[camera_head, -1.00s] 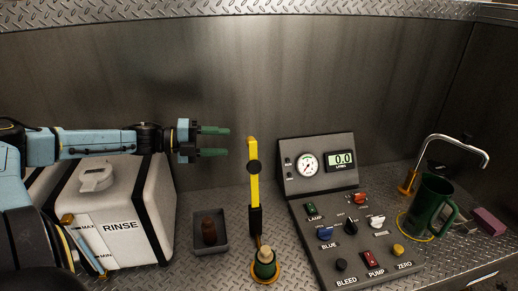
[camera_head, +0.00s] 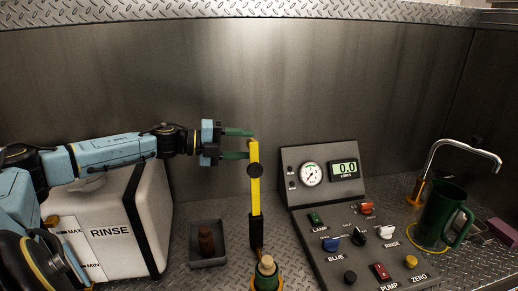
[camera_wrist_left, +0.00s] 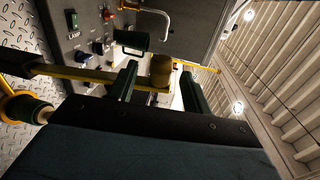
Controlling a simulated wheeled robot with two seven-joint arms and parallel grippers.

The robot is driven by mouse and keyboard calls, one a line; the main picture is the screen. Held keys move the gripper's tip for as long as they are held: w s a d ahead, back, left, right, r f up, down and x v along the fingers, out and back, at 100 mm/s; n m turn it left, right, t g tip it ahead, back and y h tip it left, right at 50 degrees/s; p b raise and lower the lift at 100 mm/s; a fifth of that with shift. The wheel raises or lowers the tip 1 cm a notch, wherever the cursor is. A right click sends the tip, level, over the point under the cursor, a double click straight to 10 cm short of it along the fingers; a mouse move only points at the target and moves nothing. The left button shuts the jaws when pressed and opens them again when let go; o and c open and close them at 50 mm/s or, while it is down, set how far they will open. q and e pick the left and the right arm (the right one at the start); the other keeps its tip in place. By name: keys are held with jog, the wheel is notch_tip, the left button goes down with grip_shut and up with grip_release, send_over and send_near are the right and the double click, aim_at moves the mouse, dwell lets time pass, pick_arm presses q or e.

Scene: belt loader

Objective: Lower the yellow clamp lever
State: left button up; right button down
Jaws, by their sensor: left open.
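The yellow clamp lever (camera_head: 255,188) stands upright in the head view, with a black lower part and a dark round knob on its shaft. A green bottle-like piece with a tan top (camera_head: 266,268) is at its foot. My left gripper (camera_head: 240,144) is open with green fingers, at the height of the lever's top; the lower fingertip overlaps the top in the picture. In the left wrist view the yellow lever (camera_wrist_left: 90,73) runs sideways toward the open fingers (camera_wrist_left: 160,85). Contact cannot be told. My right gripper is not in view.
The white RINSE tank (camera_head: 128,235) stands at left under my left arm. A small grey tray (camera_head: 208,262) holds a brown piece. Right of the lever are the control panel (camera_head: 335,262), gauge box (camera_head: 308,152), green mug (camera_head: 438,215) and bent tap (camera_head: 462,143).

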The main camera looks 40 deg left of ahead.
aim_at(253, 144)
pick_arm(q)
jog(key=x, duration=0.2)
jog(key=p+x, duration=0.1)
jog(key=shift+w+r, duration=0.15)
jog(key=shift+r, duration=0.1)
jog(key=shift+p+x, duration=0.35)
jog(key=shift+x, duration=0.55)
jog(key=shift+f, duration=0.2)
grip_shut()
